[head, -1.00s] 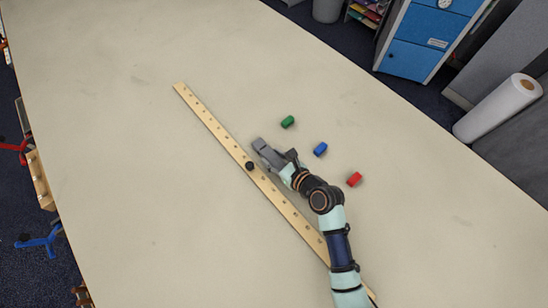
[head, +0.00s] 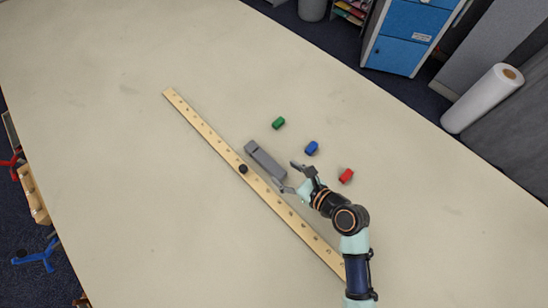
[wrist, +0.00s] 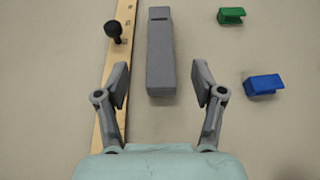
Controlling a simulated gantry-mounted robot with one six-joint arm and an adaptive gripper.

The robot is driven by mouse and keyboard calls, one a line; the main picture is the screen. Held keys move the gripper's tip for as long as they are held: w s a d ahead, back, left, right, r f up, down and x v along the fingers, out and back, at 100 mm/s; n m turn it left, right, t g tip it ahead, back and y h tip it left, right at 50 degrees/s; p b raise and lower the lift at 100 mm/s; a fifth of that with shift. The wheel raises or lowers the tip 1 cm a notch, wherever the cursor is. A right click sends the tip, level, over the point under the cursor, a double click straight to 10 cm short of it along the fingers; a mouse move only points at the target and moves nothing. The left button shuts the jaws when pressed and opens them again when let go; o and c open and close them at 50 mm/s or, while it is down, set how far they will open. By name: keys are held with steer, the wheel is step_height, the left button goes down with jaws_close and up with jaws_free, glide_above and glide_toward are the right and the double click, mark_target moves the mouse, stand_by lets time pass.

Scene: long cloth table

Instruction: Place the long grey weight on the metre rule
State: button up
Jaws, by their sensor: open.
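The long grey weight (head: 265,159) lies on the table beside the metre rule, on its right side and apart from it. The wooden metre rule (head: 210,134) runs diagonally across the table, with a black knob (head: 243,169) near its middle. My gripper (head: 291,176) is open and empty, just short of the weight's near end. In the wrist view the weight (wrist: 160,55) lies ahead, between the lines of my two fingers (wrist: 160,85). The rule (wrist: 112,75) passes under or beside my left finger there; I cannot tell the height between them.
A green block (head: 278,123), a blue block (head: 311,148) and a red block (head: 346,176) lie in a row right of the weight. The red one is close to my wrist. The table (head: 120,190) left of the rule is clear.

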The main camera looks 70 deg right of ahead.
steer(key=shift+v, duration=1.2)
steer(key=w+a+r+n+y, duration=0.25)
steer(key=w+a+n, duration=0.35)
steer(key=n, duration=0.4)
steer(key=w+a+r+n+y, duration=0.2)
steer(key=w+a+r+n, duration=0.2)
steer(key=w+n, duration=0.4)
steer(key=w+a+r+n+y, duration=0.1)
steer(key=w+a+r+n, duration=0.2)
steer(key=a+r+n, duration=0.3)
steer(key=w+a+r+n+t+y, duration=0.1)
steer(key=w+a+r+n, duration=0.2)
steer(key=a+n, duration=1)
step_height(320, 180, up, 3)
steer(key=n, duration=0.4)
steer(key=shift+w+a+n, duration=0.15)
steer(key=shift+a+n, duration=0.25)
steer(key=shift+o, duration=0.5)
